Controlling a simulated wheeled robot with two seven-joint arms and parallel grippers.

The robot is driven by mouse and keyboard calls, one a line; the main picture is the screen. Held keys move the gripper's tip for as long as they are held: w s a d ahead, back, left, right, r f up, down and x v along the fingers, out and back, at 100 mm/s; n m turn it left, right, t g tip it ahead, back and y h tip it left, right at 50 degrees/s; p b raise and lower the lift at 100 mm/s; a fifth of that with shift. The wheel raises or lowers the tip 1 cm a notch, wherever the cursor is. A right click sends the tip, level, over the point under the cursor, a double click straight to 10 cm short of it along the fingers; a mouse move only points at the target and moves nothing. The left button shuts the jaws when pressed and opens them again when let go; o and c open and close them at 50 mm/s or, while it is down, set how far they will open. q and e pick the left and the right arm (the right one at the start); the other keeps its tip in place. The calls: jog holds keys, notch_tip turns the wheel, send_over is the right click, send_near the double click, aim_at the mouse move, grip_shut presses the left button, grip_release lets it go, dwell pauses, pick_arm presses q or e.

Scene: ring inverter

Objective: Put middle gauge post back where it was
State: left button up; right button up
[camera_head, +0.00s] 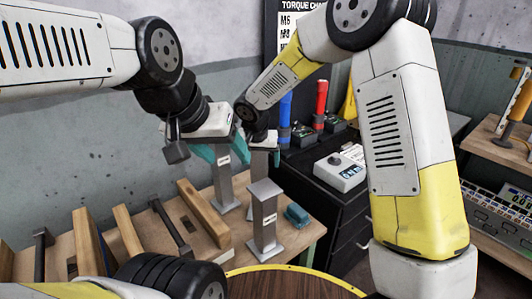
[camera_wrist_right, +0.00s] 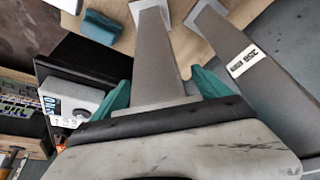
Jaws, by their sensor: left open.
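Three grey gauge posts show in the head view: a left post (camera_head: 223,184), a back post (camera_head: 258,180) partly hidden, and a front post (camera_head: 264,217) standing free on the wooden table. My left gripper (camera_head: 223,150) is open, with its teal fingers around the top of the left post. My right gripper (camera_head: 264,148) is at the top of the back post, largely hidden by its arm. In the right wrist view, the teal fingers of this gripper (camera_wrist_right: 162,88) close in on both sides of a grey post (camera_wrist_right: 158,55). A labelled post (camera_wrist_right: 248,62) stands beside it.
A teal block (camera_head: 297,215) lies right of the posts and shows in the right wrist view (camera_wrist_right: 100,25). Wooden bars (camera_head: 204,212) and dark rods fill the table's left. A black cabinet (camera_head: 325,205) carrying a white device (camera_head: 342,170) stands at the right.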

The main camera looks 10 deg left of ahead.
jog(key=shift+r, duration=0.1)
jog(key=v, duration=1.2)
jog(key=s+d+r+y, duration=0.1)
jog(key=s+d+r, duration=0.3)
jog(key=s+d, duration=0.5)
jog(key=s+d+r, duration=0.4)
jog(key=s+d, duration=0.1)
jog(key=d, duration=0.8)
jog(key=s+d+t+y, duration=0.1)
jog(key=s+d, duration=0.2)
jog(key=s, duration=0.4)
jog(key=shift+s+d+f+n+t, duration=0.3)
jog(key=shift+d+f+t, duration=0.05)
jog(key=shift+d+t, duration=0.05)
